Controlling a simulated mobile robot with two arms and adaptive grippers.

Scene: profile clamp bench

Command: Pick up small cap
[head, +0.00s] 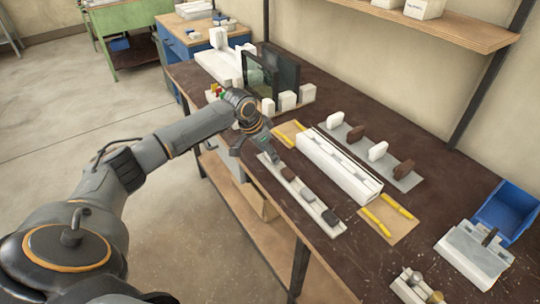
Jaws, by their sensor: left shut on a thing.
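My left gripper (257,150) reaches down at the far end of this strip. It is shut on a small cap, which is mostly hidden by the fingers and hard to make out. I cannot tell whether that cap touches the strip. My right gripper is not in view.
A long white profile clamp (338,168) lies beside the strip, with yellow bars (376,222) near its ends. Behind it a grey plate (400,179) bears white and brown blocks. A dark screen (270,75) stands farther back. A blue bin (508,208) stands at the right.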

